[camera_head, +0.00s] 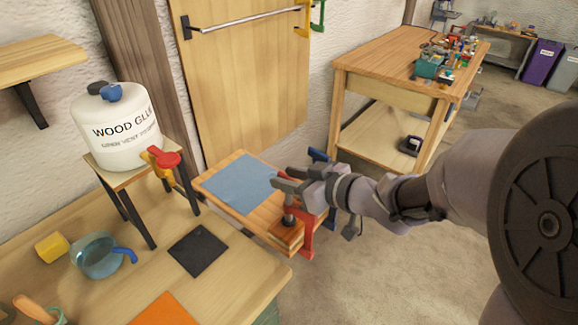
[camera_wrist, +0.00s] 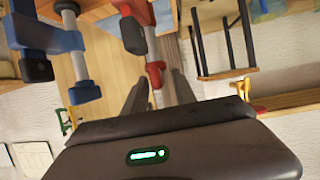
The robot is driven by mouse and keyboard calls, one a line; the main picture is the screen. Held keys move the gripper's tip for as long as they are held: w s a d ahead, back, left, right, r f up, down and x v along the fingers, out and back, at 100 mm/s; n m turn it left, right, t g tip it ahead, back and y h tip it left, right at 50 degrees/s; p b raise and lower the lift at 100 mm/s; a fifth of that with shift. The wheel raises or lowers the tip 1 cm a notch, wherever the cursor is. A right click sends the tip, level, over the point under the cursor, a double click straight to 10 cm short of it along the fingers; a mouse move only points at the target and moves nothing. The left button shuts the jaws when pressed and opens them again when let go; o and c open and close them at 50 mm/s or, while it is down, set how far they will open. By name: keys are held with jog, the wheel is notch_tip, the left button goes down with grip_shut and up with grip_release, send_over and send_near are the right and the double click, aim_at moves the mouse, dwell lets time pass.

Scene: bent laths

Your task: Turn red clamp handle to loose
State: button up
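The red clamp (camera_head: 307,238) stands at the front right corner of a small wooden board, beside stacked wood at its edge. In the wrist view the red clamp (camera_wrist: 154,74) has a grey bar, and a black handle-like end (camera_wrist: 133,36) shows beside it. My gripper (camera_head: 279,179) is just above the clamp and hides part of it. In the wrist view my gripper (camera_wrist: 160,76) has its fingers apart, with the clamp's grey bar appearing between or beyond them. I cannot tell whether they touch it. The handle's turn position is unclear.
A blue clamp (camera_head: 318,156) is close behind my gripper; it also shows in the wrist view (camera_wrist: 38,40). A blue sheet (camera_head: 240,184) lies on the board. A glue keg (camera_head: 118,130) with a red tap stands left. A workbench (camera_head: 385,65) stands behind.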

jog(key=shift+c, duration=0.4)
grip_shut()
